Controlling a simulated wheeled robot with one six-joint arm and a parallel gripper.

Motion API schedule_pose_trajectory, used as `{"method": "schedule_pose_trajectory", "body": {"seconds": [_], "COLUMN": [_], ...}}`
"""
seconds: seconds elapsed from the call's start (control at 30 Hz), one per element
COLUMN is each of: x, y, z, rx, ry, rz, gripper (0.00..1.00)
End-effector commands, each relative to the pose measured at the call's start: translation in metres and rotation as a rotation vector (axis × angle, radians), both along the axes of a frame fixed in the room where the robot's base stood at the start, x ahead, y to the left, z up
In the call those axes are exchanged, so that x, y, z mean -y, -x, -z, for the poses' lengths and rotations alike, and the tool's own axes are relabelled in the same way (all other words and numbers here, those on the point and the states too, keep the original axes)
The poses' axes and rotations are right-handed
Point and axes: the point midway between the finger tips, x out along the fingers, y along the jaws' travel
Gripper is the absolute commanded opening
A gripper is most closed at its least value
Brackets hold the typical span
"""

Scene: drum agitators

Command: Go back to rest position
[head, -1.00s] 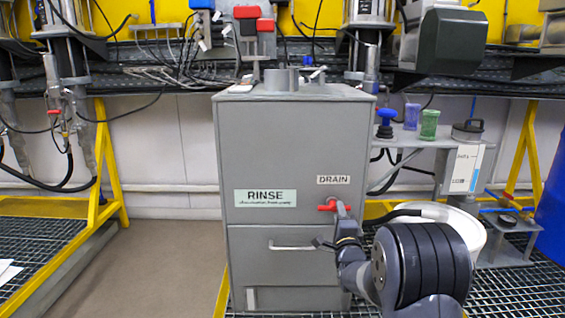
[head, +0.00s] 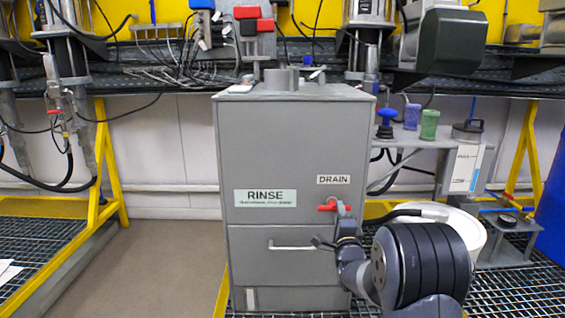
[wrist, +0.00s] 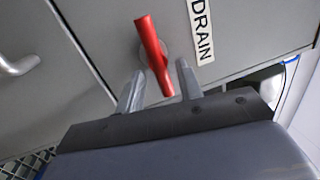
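My gripper (wrist: 158,88) is open in the wrist view, with its two fingers apart. The red drain handle (wrist: 152,55) shows just beyond the fingertips, with its lower end between them; I cannot tell whether they touch it. In the head view my arm reaches in from the lower right toward the front of the grey rinse cabinet (head: 290,140). There the red handle (head: 328,208) lies roughly level under the DRAIN label (head: 334,180). My fingers are mostly hidden behind my own arm in the head view.
A white bucket (head: 470,222) stands right of the cabinet, partly behind my arm. A shelf (head: 410,136) holds blue and green cups. A metal bar handle (head: 290,246) sticks out of the lower cabinet door. Open floor (head: 160,265) lies left of the cabinet, beside a yellow frame (head: 112,165).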

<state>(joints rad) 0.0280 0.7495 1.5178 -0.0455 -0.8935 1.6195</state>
Motion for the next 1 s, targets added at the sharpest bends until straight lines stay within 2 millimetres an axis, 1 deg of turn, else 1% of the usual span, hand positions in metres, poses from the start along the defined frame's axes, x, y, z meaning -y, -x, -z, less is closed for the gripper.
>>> {"method": "schedule_pose_trajectory", "body": {"seconds": [0.03, 0.2, 0.23, 0.3, 0.6, 0.8, 1.0], "x": [0.0, -0.001, 0.0, 0.0, -0.001, -0.002, -0.002], "y": [-0.008, -0.031, -0.03, -0.029, -0.029, -0.029, -0.029], "z": [0.0, -0.005, -0.009, -0.012, -0.013, -0.013, -0.013], "rx": [0.002, 0.002, -0.001, -0.002, -0.002, 0.001, 0.002], "ry": [0.0, 0.0, 0.034, 0.118, 0.416, 0.519, 0.544], "rz": [-0.001, -0.001, 0.0, 0.0, -0.001, 0.0, 0.001], "gripper": [0.35, 0.35, 0.35, 0.35, 0.35, 0.35, 0.35]}}
